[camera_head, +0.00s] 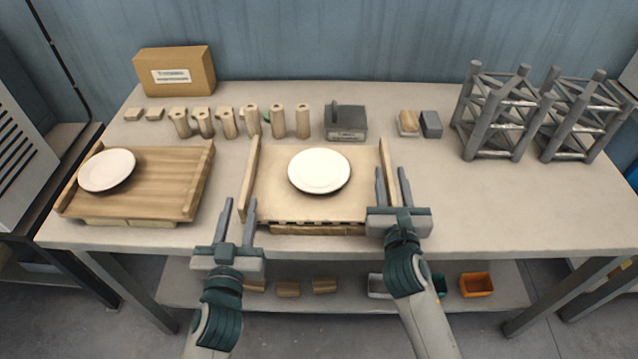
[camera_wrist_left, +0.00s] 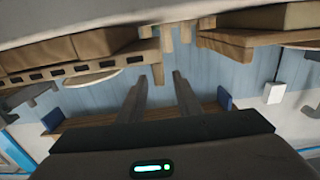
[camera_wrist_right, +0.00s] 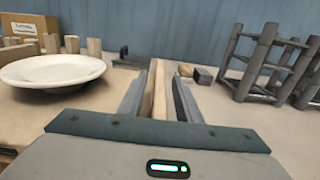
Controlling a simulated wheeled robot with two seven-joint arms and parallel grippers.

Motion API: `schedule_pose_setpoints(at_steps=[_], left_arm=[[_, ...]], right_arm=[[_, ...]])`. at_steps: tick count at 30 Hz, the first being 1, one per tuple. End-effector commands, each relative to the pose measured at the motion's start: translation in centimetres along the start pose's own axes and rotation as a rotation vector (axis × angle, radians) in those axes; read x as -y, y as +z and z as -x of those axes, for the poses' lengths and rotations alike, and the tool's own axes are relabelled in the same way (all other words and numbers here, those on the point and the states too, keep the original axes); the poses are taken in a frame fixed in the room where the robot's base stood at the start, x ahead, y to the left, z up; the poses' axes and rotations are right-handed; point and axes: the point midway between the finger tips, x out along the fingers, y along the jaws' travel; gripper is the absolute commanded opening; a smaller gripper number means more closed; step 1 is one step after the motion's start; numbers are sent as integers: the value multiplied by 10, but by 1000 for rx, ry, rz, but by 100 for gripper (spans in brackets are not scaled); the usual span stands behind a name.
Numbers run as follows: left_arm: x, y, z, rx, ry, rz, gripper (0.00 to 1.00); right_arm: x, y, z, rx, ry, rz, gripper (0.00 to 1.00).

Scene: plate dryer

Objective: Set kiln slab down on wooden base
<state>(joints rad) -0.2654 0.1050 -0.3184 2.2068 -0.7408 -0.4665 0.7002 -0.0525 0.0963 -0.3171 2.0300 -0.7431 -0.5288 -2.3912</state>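A pale board with raised side rails (camera_head: 268,200), probably the kiln slab, is at the table's middle with a white plate (camera_head: 319,171) on it. Wooden blocks (camera_head: 318,229) show under its slotted front edge; I cannot tell which part is the wooden base. My left gripper (camera_head: 238,208) is open at the front end of the board's left rail, whose end shows beyond the fingertips in the left wrist view (camera_wrist_left: 157,73). My right gripper (camera_head: 392,180) is open, with fingers either side of the right rail (camera_wrist_right: 158,88). The plate also shows in the right wrist view (camera_wrist_right: 50,71).
A brown railed wooden board (camera_head: 150,190) with another plate (camera_head: 107,169) stands at left. Several wooden posts (camera_head: 252,121), a grey box (camera_head: 346,121) and a cardboard box (camera_head: 176,71) line the back. Grey racks (camera_head: 497,115) stand at back right. The table's front right is clear.

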Motion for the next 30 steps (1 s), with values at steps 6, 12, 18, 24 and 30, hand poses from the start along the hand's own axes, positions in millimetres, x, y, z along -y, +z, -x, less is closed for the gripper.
schedule_pose_setpoints(at_steps=[6,12,18,24,30], left_arm=[[0,0,24,1,0,0,31],[0,0,32,0,0,0,31],[0,0,33,-1,0,-1,31],[0,0,33,-1,0,-1,31],[0,0,33,-1,0,-1,31]], right_arm=[[0,0,0,0,0,0,31],[0,0,0,0,0,0,31],[0,0,0,0,0,0,31],[0,0,1,0,0,0,31],[0,-1,12,-2,0,1,31]])
